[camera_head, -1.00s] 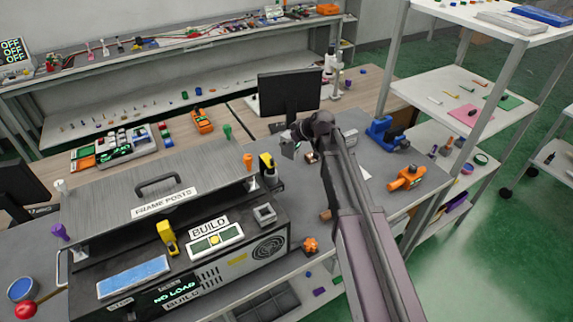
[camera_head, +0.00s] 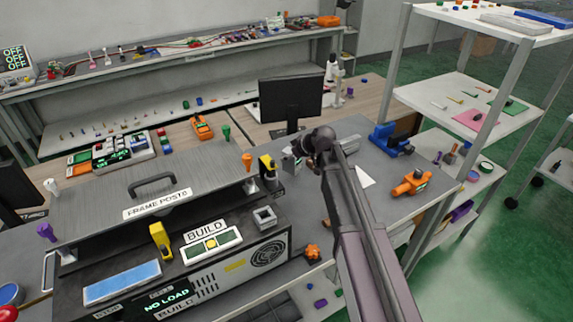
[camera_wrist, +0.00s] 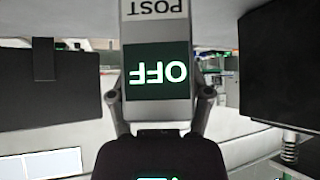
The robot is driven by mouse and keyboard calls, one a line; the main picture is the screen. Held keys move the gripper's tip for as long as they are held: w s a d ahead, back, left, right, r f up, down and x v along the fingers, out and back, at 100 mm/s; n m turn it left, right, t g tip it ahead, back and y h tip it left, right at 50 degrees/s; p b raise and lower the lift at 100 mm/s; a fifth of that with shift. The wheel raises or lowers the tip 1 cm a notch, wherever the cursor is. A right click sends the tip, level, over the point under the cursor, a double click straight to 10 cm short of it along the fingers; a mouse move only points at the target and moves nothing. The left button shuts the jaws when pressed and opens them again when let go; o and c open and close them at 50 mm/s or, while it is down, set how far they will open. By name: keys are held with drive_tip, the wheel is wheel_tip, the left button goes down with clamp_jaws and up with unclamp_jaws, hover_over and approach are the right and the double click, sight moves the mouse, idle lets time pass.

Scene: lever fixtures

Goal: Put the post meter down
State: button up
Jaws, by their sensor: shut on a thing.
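The post meter (camera_wrist: 157,60) fills the upper middle of the wrist view, upside down in that picture. It has a light grey body, a "POST" label and a dark screen with green "OFF". My gripper (camera_wrist: 160,98) is shut on it, with one finger along each side. In the head view my arm hides most of the gripper. A small grey piece shows just left of the arm's end above the grey bench (camera_head: 335,205), but I cannot tell whether it is the meter. Any gap between the meter and the bench is hidden.
The "FRAME POSTS" machine (camera_head: 110,205) with its handle and "BUILD" panel stands left of my arm. A black monitor (camera_head: 290,100) stands behind. A blue vise-like tool (camera_head: 390,140) and an orange tool (camera_head: 410,184) sit at right.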

sight(289, 163)
drive_tip(key=shift+f, duration=0.15)
drive_tip(key=shift+f+b, duration=1.75)
drive_tip(key=shift+b, duration=0.15)
drive_tip(key=shift+f, duration=0.2)
drive_tip(key=o, duration=1.4)
drive_tip(key=shift+c, duration=0.2)
drive_tip(key=shift+r, duration=0.25)
drive_tip(key=shift+s+d+r+p, duration=0.3)
drive_tip(key=shift+r+p, duration=0.15)
drive_tip(key=shift+p, duration=0.1)
drive_tip(key=p+v, duration=0.7)
drive_tip(key=v, duration=0.3)
drive_tip(key=shift+d+r, duration=0.25)
drive_tip(key=shift+r, duration=0.05)
